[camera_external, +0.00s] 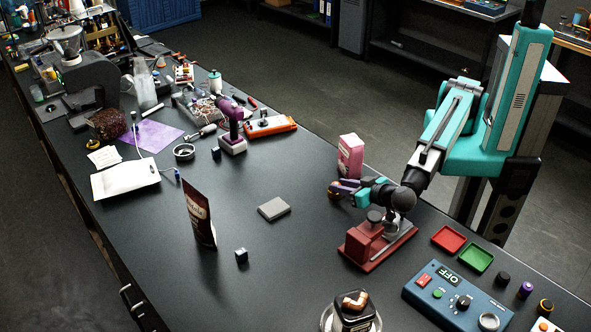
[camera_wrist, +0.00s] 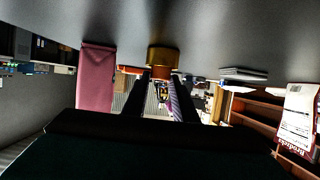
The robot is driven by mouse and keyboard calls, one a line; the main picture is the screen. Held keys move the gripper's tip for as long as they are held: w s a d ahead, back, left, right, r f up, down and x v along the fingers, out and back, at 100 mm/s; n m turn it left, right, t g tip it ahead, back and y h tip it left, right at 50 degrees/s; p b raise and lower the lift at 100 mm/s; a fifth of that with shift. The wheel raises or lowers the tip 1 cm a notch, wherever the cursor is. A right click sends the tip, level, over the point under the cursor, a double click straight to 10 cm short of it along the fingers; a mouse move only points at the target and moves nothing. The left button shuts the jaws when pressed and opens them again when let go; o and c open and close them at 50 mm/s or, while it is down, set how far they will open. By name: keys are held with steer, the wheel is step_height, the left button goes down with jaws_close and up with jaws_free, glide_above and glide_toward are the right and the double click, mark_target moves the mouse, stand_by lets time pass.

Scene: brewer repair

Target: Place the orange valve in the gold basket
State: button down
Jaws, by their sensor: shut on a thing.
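My gripper (camera_external: 346,187) is shut, low over the table beside the pink box and behind the dark red stand. In the wrist view, which is upside down, its two dark fingers (camera_wrist: 163,80) reach toward an orange piece, which I take as the orange valve (camera_wrist: 163,71), at their tips. A round gold piece, likely the gold basket (camera_wrist: 163,55), shows directly against the orange on the table side. I cannot tell whether the valve is inside it, touching it or only lined up with it. In the external view both are small and partly hidden by the gripper.
The pink box (camera_external: 350,156) stands close behind my gripper, and the dark red stand (camera_external: 375,245) is in front. A brown pouch (camera_external: 200,214) stands to the left, near a flat grey block (camera_external: 274,208). Red (camera_external: 448,239) and green (camera_external: 476,257) trays lie right. Mid-table is fairly clear.

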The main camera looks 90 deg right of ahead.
steer(key=c, duration=1.4)
jaws_free()
steer(key=shift+s+d+f, duration=0.15)
steer(key=shift+s+f, duration=0.05)
steer(key=shift+f, duration=0.45)
steer(key=shift+c, duration=0.2)
steer(key=shift+r+p, duration=0.3)
steer(key=shift+p, duration=0.2)
steer(key=shift+w+r+p, duration=0.1)
steer(key=shift+r+p, duration=0.2)
steer(key=shift+p, duration=0.15)
steer(key=shift+s+a+b, duration=0.25)
steer(key=shift+a+b, duration=0.15)
steer(key=b+v, duration=0.1)
steer(key=v, duration=0.4)
steer(key=b+v, duration=0.2)
steer(key=v, duration=0.3)
steer(key=shift+w+a+r+b, duration=0.15)
steer(key=shift+a+r+b, duration=0.05)
steer(key=shift+r+b, duration=0.1)
steer(key=shift+s+a+r, duration=0.3)
steer(key=shift+s, duration=0.1)
steer(key=shift+w+d, duration=0.1)
